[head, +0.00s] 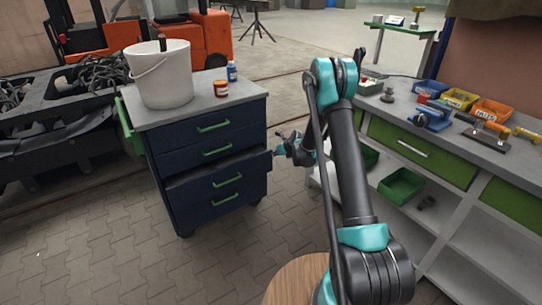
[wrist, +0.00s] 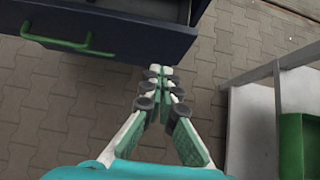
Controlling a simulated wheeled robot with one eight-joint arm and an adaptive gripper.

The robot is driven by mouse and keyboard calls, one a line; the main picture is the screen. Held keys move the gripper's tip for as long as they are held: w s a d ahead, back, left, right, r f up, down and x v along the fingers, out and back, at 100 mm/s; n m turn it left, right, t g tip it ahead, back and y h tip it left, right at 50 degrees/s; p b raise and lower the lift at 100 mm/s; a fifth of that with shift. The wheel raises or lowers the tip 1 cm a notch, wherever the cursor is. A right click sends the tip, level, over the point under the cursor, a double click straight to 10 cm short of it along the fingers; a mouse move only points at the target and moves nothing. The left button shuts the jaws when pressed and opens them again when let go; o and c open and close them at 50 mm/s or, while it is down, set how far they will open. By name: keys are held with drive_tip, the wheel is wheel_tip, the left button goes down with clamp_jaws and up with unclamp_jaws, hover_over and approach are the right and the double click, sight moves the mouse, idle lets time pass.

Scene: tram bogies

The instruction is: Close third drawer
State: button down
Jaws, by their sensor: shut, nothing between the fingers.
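The dark blue drawer cabinet (head: 210,140) stands left of centre in the head view, with green handles on its fronts. The third drawer (head: 200,187) stands out from the cabinet, with a dark gap above its front. In the wrist view the drawer front (wrist: 130,40) fills the upper left, with its green handle (wrist: 68,44) and part of the open inside visible. My gripper (wrist: 158,72) is shut and empty, its fingertips close to the right end of that front; I cannot tell if they touch. In the head view my gripper (head: 279,151) is at the cabinet's right side.
A white bucket (head: 163,75), an orange-labelled jar (head: 221,88) and a blue bottle (head: 232,71) stand on the cabinet top. A workbench (head: 390,110) with bins and tools is on the right, with a green bin (head: 401,186) on its shelf. Paved floor lies between.

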sight(263, 155)
drive_tip(key=x, duration=0.3)
drive_tip(key=w+r+x, duration=0.1)
drive_tip(key=x, duration=0.3)
drive_tip(key=a+x, duration=0.1)
drive_tip(key=x, duration=0.3)
drive_tip(key=shift+w+r, duration=0.25)
drive_tip(key=shift+w+a, duration=0.25)
drive_tip(key=shift+w, duration=0.1)
drive_tip(key=w+a, duration=0.1)
drive_tip(key=w, duration=0.1)
drive_tip(key=w+a, duration=0.1)
drive_tip(key=shift+w+a, duration=0.35)
drive_tip(key=shift+w, duration=0.05)
drive_tip(key=shift+d, duration=0.1)
